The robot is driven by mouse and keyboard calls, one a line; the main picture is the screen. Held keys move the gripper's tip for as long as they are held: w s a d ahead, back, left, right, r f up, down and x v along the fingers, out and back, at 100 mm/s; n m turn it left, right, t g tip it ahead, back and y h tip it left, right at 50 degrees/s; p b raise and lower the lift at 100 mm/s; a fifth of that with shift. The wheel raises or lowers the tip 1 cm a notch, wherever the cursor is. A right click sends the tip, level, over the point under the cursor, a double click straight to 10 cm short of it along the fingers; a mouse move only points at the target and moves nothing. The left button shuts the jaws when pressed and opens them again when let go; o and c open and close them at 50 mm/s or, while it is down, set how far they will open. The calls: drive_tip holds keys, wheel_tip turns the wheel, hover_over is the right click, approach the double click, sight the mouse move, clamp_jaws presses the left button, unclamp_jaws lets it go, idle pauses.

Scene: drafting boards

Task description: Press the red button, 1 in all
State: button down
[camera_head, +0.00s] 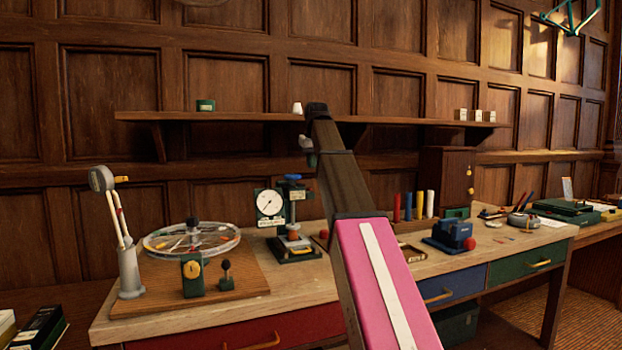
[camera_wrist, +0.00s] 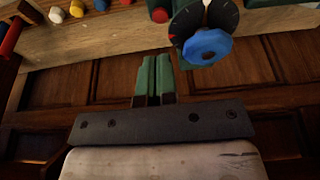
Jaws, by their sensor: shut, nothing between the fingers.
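A small round red piece (camera_head: 323,234), which looks like the red button, sits on the bench just right of the gauge stand; my arm partly borders it. In the wrist view a red round piece (camera_wrist: 160,14) shows at the top edge, beside a dark dial with a blue knob (camera_wrist: 205,47). Another red knob (camera_head: 469,243) is on the blue device farther right. My gripper (camera_head: 312,160) is high above the bench, apart from the red piece. In the wrist view its green fingers (camera_wrist: 153,75) are together and empty.
The gauge stand (camera_head: 270,203) with its blue-topped column stands close left. A glass-topped wheel (camera_head: 192,240) on a wooden board is farther left. Coloured rods (camera_head: 407,207) and the blue device (camera_head: 448,235) are to the right. A shelf (camera_head: 230,116) runs along the wall behind.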

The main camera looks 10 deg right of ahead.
drive_tip(key=shift+v, duration=2.7)
